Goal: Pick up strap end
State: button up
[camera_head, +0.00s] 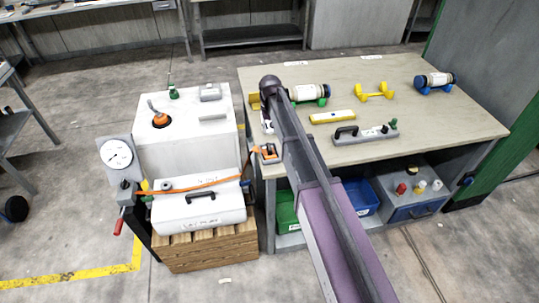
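An orange strap (205,184) runs across the white box with a black handle (198,207) and rises at its right side towards the table's left edge. There it meets a small orange and dark piece (268,153), which may be the strap end or its buckle. My arm reaches in from the bottom right, with its elbow-like joint above the table's left side. What seems to be part of my gripper (267,122) shows just left of the arm, above the orange piece. The arm hides most of it, so its fingers and any contact are unclear.
A wooden table (435,130) holds a yellow level (332,117), a grey handled tool (366,133), yellow cradles (374,91) and capped cylinders. Blue (361,196) and green bins sit below. A dial gauge (117,155) stands left of the white block (190,145).

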aim_at(269, 146)
jog(key=shift+f+b, duration=3.05)
jog(key=shift+f, duration=0.3)
jog(key=shift+a+f+b, duration=0.15)
jog(key=shift+f+b, duration=2.45)
grip_shut()
